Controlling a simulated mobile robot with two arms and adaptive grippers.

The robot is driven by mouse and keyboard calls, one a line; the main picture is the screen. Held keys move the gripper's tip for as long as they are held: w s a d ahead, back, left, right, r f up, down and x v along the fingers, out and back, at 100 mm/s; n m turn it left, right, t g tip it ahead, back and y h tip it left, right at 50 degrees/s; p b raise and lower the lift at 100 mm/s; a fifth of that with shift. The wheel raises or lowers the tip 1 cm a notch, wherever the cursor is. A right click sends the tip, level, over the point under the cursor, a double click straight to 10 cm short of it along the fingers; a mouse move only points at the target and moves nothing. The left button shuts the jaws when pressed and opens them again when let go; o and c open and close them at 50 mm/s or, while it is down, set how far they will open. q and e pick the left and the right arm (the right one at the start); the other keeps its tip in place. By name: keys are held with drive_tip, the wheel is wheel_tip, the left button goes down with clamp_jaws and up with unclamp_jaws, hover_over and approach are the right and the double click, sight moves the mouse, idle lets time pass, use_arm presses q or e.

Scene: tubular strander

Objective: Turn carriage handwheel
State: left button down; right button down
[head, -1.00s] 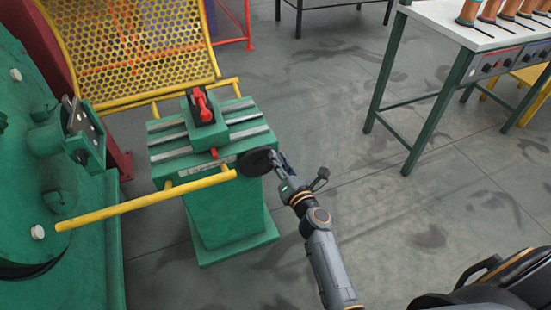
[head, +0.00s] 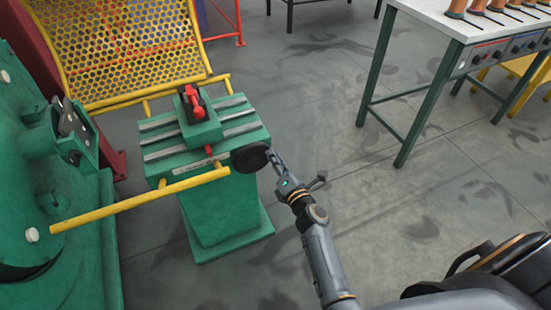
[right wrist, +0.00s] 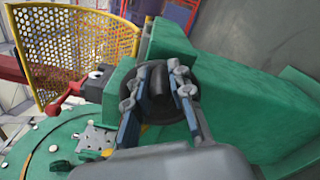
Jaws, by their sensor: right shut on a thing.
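The carriage handwheel (head: 250,157) is a dark round wheel on the front right side of the green carriage pedestal (head: 225,210). My right gripper (head: 274,160) reaches it from the right. In the right wrist view the two fingers of my right gripper (right wrist: 157,88) are shut on the middle of the handwheel (right wrist: 160,112), one on each side of a dark raised part. The wheel's rim shows around and behind the fingers. My left gripper does not show.
A yellow bar (head: 140,200) runs in front of the pedestal toward the green machine (head: 70,235) at left. A yellow mesh guard (head: 120,50) stands behind. A red-handled clamp (head: 195,103) sits on the carriage top. A table (head: 450,22) with spools stands at right; floor between is clear.

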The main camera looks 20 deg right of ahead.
drive_tip(key=shift+f, duration=0.2)
drive_tip(key=c, duration=1.2)
unclamp_jaws()
drive_tip(key=shift+r, duration=0.1)
drive_tip(key=shift+w+d+r, duration=0.1)
drive_tip(key=shift+w+r, duration=0.05)
drive_tip(key=shift+r, duration=4.8)
